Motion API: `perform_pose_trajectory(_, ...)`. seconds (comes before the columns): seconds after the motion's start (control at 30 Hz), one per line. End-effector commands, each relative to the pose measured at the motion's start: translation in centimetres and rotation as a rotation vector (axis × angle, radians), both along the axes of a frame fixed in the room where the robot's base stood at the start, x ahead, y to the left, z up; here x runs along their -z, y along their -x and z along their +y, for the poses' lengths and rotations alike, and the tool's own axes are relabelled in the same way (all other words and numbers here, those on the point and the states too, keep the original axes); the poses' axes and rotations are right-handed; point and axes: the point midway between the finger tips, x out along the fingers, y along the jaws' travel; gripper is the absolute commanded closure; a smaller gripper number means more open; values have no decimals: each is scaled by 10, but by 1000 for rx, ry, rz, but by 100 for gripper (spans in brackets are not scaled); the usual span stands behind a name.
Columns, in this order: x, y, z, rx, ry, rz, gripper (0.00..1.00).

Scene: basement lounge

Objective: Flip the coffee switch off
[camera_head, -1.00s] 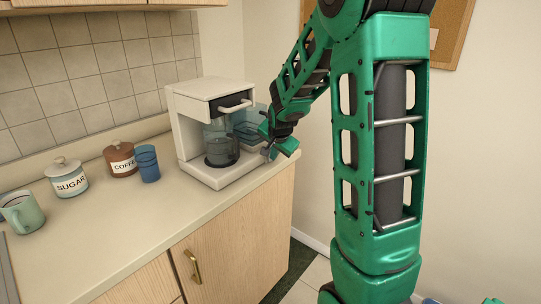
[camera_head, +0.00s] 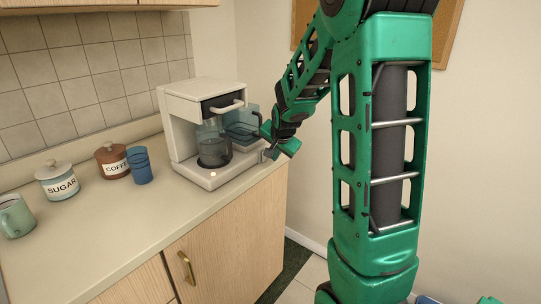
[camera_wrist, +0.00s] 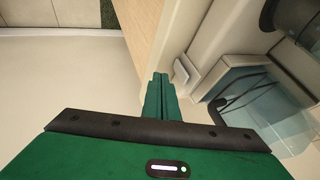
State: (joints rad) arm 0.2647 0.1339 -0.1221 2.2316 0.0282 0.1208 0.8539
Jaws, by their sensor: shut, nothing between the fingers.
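The white coffee machine (camera_head: 180,125) stands at the right end of the counter, with a glass carafe (camera_head: 213,148) on its dark plate. A small light (camera_head: 212,174) glows on the front of its base. My gripper (camera_head: 269,154) is at the machine's right side, near the base. In the wrist view my gripper (camera_wrist: 161,82) is shut and empty. A small pale switch-like tab (camera_wrist: 181,72) on the machine's side is just right of the fingertips. I cannot tell whether they touch.
A clear bluish container (camera_wrist: 250,90) is close to my gripper on the right. A blue cup (camera_head: 139,165), a coffee jar (camera_head: 112,161), a sugar jar (camera_head: 57,181) and a green mug (camera_head: 15,215) stand left on the counter (camera_head: 110,225). A wall is behind my arm.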

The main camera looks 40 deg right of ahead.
Motion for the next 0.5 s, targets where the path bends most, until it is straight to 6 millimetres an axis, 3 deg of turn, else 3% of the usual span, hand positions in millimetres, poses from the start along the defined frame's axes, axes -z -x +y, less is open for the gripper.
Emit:
perform_pose_trajectory(0.07,1,12,1,-4,-2,5,100)
perform_pose_trajectory(0.5,-59,54,18,-2,-2,5,100)
